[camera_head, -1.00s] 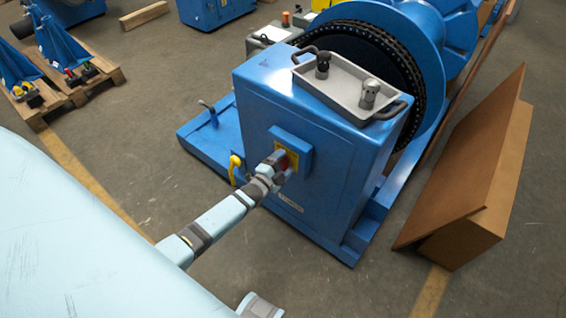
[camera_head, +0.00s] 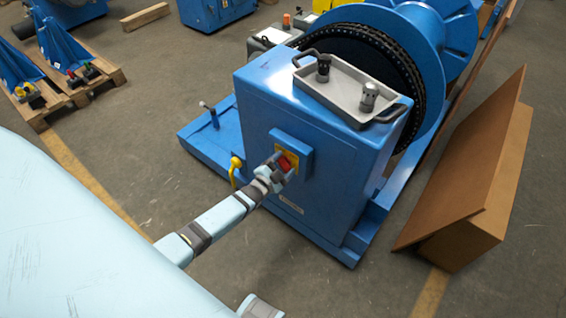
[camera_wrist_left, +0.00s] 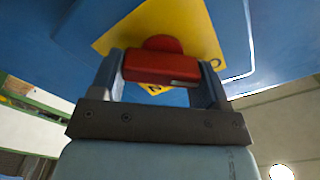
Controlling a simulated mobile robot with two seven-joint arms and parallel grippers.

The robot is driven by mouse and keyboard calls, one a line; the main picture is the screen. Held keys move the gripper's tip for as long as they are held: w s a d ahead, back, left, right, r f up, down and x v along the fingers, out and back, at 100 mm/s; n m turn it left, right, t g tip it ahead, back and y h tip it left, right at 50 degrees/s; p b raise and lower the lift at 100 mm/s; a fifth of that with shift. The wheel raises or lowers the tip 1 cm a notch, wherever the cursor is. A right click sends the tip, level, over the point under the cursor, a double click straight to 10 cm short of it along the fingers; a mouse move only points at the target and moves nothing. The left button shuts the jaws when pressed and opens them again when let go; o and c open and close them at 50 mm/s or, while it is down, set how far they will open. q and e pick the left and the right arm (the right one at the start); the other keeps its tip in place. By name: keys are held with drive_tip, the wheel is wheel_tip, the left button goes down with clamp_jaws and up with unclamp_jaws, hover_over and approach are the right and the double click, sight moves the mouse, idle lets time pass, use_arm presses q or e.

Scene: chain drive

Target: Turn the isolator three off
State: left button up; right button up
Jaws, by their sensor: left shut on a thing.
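The isolator is a red handle (camera_head: 285,163) on a yellow plate (camera_head: 292,153), mounted on a blue box on the near face of the blue cabinet (camera_head: 335,190). My left gripper (camera_head: 279,169) is at the handle. In the left wrist view, the red handle (camera_wrist_left: 162,67) sits between the two fingers of my left gripper (camera_wrist_left: 163,75), which is shut on it. The yellow plate (camera_wrist_left: 190,22) is tilted in that view, with dark markings partly hidden by the handle and fingers. My right gripper is not in view.
A yellow hook-like part (camera_head: 235,170) is on the cabinet's left side. A brown panel (camera_head: 470,170) leans at right. Pallets (camera_head: 75,85) stand at far left.

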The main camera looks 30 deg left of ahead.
use_arm(q)
drive_tip(key=o, duration=0.9)
drive_tip(key=shift+o, duration=0.2)
drive_tip(key=shift+s, duration=0.1)
drive_tip(key=s+a+p, duration=0.1)
drive_tip(key=s, duration=1.2)
drive_tip(key=shift+s, duration=0.35)
